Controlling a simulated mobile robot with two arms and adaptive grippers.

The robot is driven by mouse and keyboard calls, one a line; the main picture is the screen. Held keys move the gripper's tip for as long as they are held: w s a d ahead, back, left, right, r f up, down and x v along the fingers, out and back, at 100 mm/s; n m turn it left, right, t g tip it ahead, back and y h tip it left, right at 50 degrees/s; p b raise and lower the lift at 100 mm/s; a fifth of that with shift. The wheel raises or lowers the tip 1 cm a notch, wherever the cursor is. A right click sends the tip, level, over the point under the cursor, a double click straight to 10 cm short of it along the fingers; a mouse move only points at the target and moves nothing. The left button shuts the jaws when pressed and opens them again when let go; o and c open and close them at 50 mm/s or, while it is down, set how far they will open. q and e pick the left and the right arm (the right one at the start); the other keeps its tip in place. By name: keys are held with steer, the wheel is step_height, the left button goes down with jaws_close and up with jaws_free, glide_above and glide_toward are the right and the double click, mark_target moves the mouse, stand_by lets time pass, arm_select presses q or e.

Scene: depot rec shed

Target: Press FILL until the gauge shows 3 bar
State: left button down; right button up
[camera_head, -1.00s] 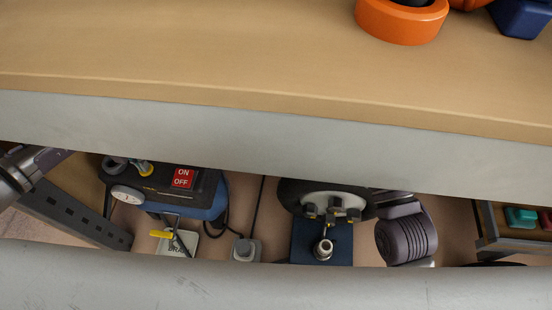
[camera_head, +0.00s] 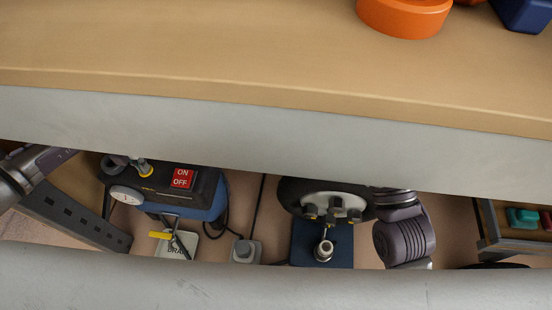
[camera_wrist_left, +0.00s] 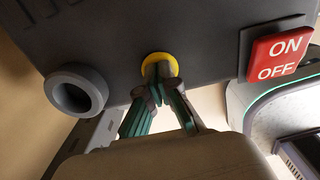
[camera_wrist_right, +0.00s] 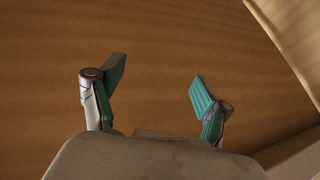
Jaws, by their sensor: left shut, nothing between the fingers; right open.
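The dark compressor (camera_head: 208,188) stands under the bench with a white round gauge (camera_head: 126,195) on its side; the needle reading is too small to tell. A yellow-ringed button (camera_wrist_left: 172,60) is on its top panel; it also shows in the head view (camera_head: 146,171). No FILL label is readable. My left gripper (camera_wrist_left: 158,72) is shut and empty, its fingertips at the yellow ring, covering the button's middle. I cannot tell how far the button is pressed. My right gripper (camera_wrist_right: 158,84) is open and empty, facing a brown wooden surface.
A red ON/OFF switch (camera_head: 183,178) is right of the button. A grey round fitting (camera_wrist_left: 76,90) is left of it. A yellow-handled drain valve (camera_head: 160,235), a wheel (camera_head: 290,193) and a socket (camera_head: 245,250) are nearby.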

steer(key=shift+w, duration=0.1)
arm_select(q)
step_height(320, 180, up, 3)
steer(key=shift+f+p, duration=0.2)
steer(key=shift+p, duration=0.9)
arm_select(e)
step_height(320, 180, down, 9)
steer(key=w+d+g+h, duration=0.1)
steer(key=g+h, duration=0.1)
steer(key=g, duration=0.3)
steer(key=shift+w+g, duration=0.2)
steer(key=shift+g, duration=0.2)
steer(key=shift+r, duration=0.1)
arm_select(q)
steer(key=shift+r+p, duration=0.55)
steer(key=shift+r, duration=0.1)
steer(key=shift+r+p, duration=0.8)
steer(key=shift+r, duration=0.45)
step_height(320, 180, up, 2)
steer(key=shift+r+p, duration=0.1)
steer(key=shift+p, duration=1.05)
arm_select(e)
steer(key=s+d+f+m+g+h, duration=0.1)
steer(key=s+d+f+g+h, duration=0.3)
steer(key=s+f+g, duration=0.9)
steer(key=shift+s+d+f, duration=0.45)
steer(key=shift+s+d, duration=0.6)
steer(key=shift+s, duration=0.05)
